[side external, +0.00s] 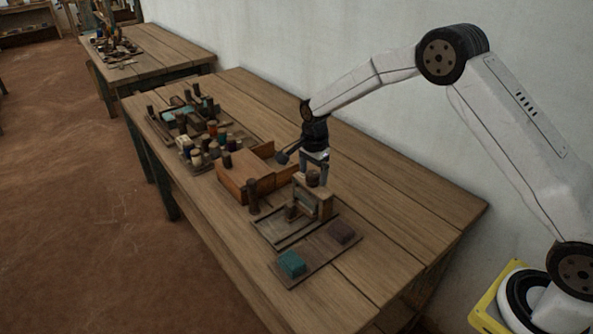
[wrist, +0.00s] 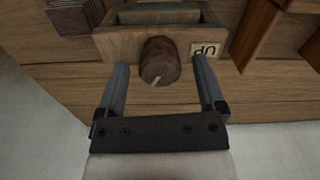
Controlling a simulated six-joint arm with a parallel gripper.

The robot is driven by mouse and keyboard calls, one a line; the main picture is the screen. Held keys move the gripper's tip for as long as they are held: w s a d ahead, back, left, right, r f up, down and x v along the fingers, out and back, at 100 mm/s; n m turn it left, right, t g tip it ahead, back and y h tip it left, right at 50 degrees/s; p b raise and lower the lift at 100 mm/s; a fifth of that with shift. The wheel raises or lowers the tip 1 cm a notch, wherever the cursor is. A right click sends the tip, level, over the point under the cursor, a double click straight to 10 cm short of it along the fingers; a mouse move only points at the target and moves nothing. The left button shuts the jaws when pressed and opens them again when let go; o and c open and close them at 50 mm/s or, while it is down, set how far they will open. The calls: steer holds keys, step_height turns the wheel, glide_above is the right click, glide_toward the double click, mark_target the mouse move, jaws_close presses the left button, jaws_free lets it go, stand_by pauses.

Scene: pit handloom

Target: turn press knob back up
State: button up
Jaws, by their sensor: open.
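The press knob (wrist: 159,61) is a round dark-brown wooden knob with a pale mark line at its lower edge in the wrist view. It is on the wooden press (wrist: 117,45), beside a label (wrist: 207,50) reading "UP", upside down in this view. My gripper (wrist: 160,64) is open, with one finger on each side of the knob and a visible gap at both sides. In the side external view my gripper (side external: 314,171) points down over the press (side external: 323,197), and the knob (side external: 313,179) shows just below the fingers.
A teal block (side external: 291,263) and a dark brown block (side external: 341,231) lie on a board in front of the press. A wooden box (side external: 233,183) stands to the left, with several spools (side external: 212,128) beyond it. The table (side external: 405,235) is bare to the right.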

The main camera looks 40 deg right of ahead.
jaws_close()
steer(key=shift+n, duration=0.5)
steer(key=n, duration=0.4)
steer(key=shift+n, duration=0.3)
steer(key=n, duration=1.2)
steer(key=shift+w+n, duration=0.1)
steer(key=shift+n, duration=0.3)
steer(key=n, duration=0.5)
steer(key=shift+a+n, duration=0.1)
steer(key=shift+n, duration=0.2)
jaws_free()
